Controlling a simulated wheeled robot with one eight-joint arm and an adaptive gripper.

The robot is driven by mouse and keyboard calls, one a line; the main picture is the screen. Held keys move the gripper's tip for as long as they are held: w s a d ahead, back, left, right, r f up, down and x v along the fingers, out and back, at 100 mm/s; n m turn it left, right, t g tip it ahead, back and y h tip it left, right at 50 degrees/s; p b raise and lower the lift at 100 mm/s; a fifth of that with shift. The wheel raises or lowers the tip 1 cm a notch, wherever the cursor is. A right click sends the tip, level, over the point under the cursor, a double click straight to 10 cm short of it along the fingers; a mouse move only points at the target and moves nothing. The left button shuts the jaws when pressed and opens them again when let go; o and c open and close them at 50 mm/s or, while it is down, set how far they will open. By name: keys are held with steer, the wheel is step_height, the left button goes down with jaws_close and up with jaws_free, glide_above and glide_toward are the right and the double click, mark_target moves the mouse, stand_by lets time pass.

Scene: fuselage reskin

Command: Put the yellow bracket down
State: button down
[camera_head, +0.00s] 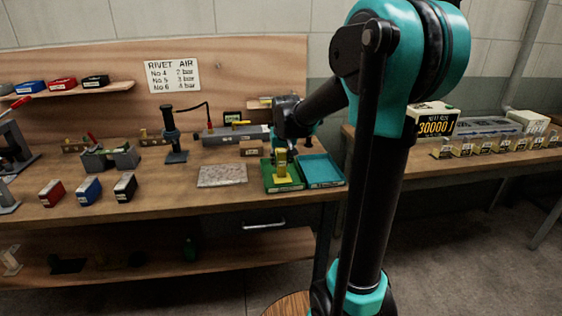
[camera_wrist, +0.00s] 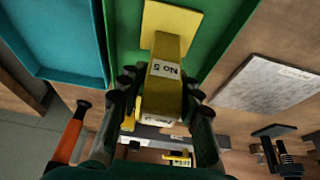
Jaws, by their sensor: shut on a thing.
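The yellow bracket (camera_wrist: 163,90) is between the fingers of my gripper (camera_wrist: 160,92) in the wrist view, and the gripper is shut on it. It carries a label reading "No 5" and has a flat yellow plate at one end. In the head view the bracket (camera_head: 282,166) stands upright over the green tray (camera_head: 285,187), with my gripper (camera_head: 283,150) above it. The green tray (camera_wrist: 215,40) lies beneath the bracket in the wrist view. I cannot tell whether the bracket's base touches the tray floor.
A teal tray (camera_head: 320,170) lies right beside the green one and looks empty. A grey speckled plate (camera_head: 222,175) lies to the left. Red, blue and black boxes (camera_head: 88,190) stand further left. Several labelled brackets (camera_head: 490,147) line the right bench.

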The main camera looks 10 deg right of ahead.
steer(key=c, duration=1)
jaws_free()
steer(key=shift+f, duration=0.1)
steer(key=shift+c, duration=0.2)
steer(key=v, duration=1.2)
steer(key=s+d+f, duration=0.2)
steer(key=s+f, duration=0.9)
steer(key=s+d+f, duration=0.2)
steer(key=s+f, duration=1)
steer(key=shift+f, duration=0.2)
